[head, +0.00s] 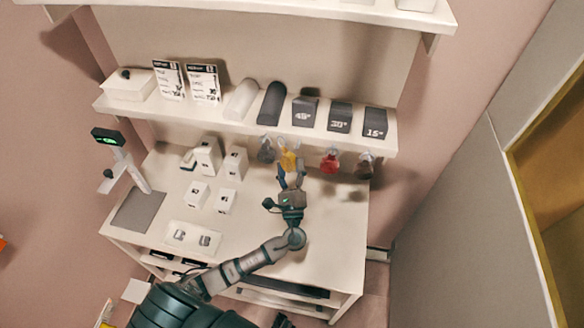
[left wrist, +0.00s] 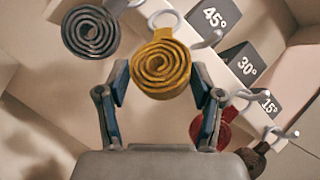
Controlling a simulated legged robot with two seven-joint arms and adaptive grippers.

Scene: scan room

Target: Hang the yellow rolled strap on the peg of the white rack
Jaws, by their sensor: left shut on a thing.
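The yellow rolled strap (head: 288,160) is a spiral coil with a pale ring on its top tab. My left gripper (head: 290,177) is shut on it, just below the front edge of the white rack (head: 240,126). In the left wrist view the yellow strap (left wrist: 162,70) sits between my left gripper's fingers (left wrist: 163,82), with its ring upward near the rack edge. A bare peg (left wrist: 208,41) shows right of the ring. I cannot tell whether the ring is around any peg. My right gripper is not in view.
A grey rolled strap (head: 266,150) hangs left of the yellow one; red (head: 329,161) and brown (head: 364,166) ones hang to the right. Angled dark blocks (head: 340,117) stand on the rack. Several white boxes (head: 207,157) stand on the table (head: 335,215); its right part is clear.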

